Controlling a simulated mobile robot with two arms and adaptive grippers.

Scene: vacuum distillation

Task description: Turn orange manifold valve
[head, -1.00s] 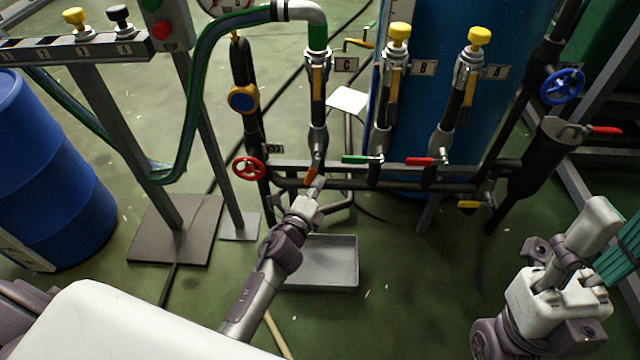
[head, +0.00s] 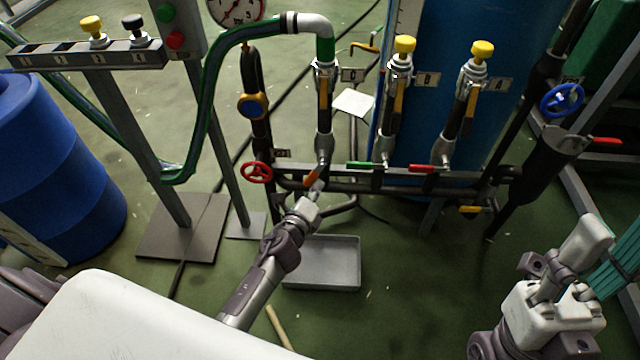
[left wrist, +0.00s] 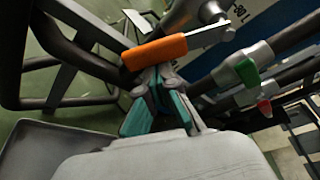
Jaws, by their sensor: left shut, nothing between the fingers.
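The orange valve handle (head: 311,178) sits on the manifold below the left-most vertical line, the one with plate C. In the left wrist view the orange handle (left wrist: 155,51) lies tilted across the picture, with a bare metal lever running to the right. My left gripper (head: 316,188) is at the handle; in the wrist view its closed fingertips (left wrist: 155,75) are right at the handle's lower edge. Whether they touch it I cannot tell. The fingers are shut with nothing between them. My right arm shows at the lower right of the head view, but its fingers cannot be made out.
The green handle (head: 362,165) and red handle (head: 424,168) sit to the right on the same manifold. A red handwheel (head: 257,172) is close on the left. A grey tray (head: 354,286) lies on the floor below. A blue barrel (head: 60,185) stands far left.

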